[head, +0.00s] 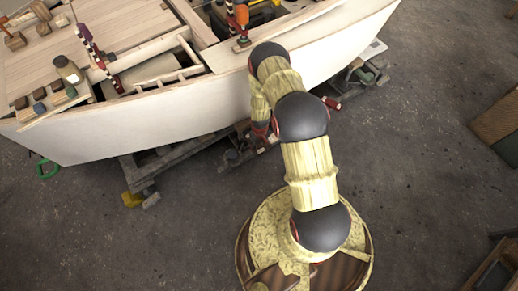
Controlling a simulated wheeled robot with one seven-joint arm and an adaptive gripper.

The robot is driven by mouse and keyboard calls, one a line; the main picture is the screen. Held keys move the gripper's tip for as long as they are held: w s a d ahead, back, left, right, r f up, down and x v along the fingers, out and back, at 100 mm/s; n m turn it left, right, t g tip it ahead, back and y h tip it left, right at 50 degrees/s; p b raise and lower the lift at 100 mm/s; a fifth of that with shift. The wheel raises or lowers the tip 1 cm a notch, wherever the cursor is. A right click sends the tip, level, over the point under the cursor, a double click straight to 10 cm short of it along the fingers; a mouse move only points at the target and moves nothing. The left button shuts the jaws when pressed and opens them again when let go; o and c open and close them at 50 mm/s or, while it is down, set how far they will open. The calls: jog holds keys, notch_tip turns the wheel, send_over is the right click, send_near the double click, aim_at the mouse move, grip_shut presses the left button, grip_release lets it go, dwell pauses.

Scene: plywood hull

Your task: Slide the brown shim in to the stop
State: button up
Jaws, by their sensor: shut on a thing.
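The end of the arm, with my gripper (262,143), is small and dark there, against the stand below. Its fingers and anything between them cannot be made out. I cannot pick out the brown shim or its stop for certain. Several small brown, blue and green blocks (40,108) stand on a wooden ledge at the hull's left end.
A striped post (88,45), a jar (68,70) and an orange-handled tool (241,15) are on the hull. A dark stand (145,170) is underneath. A green clamp (47,170) is at the left. The grey floor (130,240) in front is mostly clear.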

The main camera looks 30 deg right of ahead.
jog(key=shift+w, duration=0.15)
jog(key=shift+w+a, duration=0.15)
jog(key=shift+w, duration=5.2)
jog(key=o, duration=1.2)
jog(key=shift+o, duration=0.7)
jog(key=shift+w, duration=0.1)
jog(key=shift+r, duration=0.2)
jog(key=shift+s+r+p, duration=0.35)
jog(key=shift+r+p, duration=0.3)
jog(key=shift+r, duration=0.1)
jog(key=shift+s+r+p, duration=0.4)
jog(key=shift+r+p, duration=0.3)
jog(key=shift+r, duration=0.1)
jog(key=shift+s+r+p, duration=0.35)
jog(key=shift+r+p, duration=0.3)
jog(key=shift+r, duration=0.1)
